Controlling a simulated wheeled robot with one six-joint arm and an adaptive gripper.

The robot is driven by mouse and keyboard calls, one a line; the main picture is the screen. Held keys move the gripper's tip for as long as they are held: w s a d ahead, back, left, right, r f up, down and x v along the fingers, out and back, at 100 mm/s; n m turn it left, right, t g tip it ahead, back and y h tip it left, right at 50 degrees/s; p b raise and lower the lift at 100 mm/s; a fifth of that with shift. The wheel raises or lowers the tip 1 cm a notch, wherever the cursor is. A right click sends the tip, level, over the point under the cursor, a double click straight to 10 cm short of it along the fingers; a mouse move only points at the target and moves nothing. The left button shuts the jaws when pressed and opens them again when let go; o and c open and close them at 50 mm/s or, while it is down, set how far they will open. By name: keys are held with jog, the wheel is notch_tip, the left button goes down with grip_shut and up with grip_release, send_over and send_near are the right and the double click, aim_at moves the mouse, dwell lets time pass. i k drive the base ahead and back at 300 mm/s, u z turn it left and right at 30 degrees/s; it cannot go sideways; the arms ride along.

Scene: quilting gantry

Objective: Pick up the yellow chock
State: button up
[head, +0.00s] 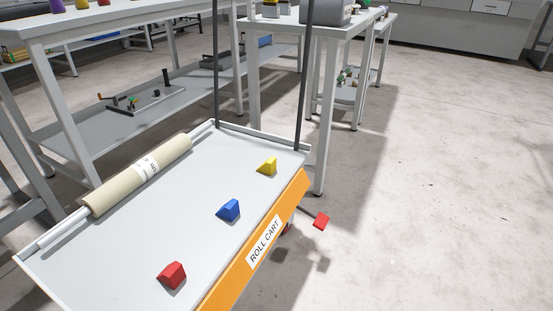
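The yellow chock (267,167) is a small wedge. It sits on the grey top of the roll cart (190,225), near the far right corner by the orange edge. A blue chock (229,210) and a red chock (172,275) lie on the same top, nearer along that edge, apart from each other and from the yellow one. My gripper does not show in the head view, so its place and state are hidden.
A cream fabric roll (140,175) on a rod lies along the cart's left side. Two dark posts (304,80) rise from the cart's far end. White workbenches (215,35) stand behind and left. A red pedal (321,221) sticks out low on the right. The floor at right is open.

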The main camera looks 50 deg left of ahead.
aim_at(268, 167)
jog(key=u, duration=0.65)
jog(key=i, duration=0.95)
jog(key=u, duration=0.75)
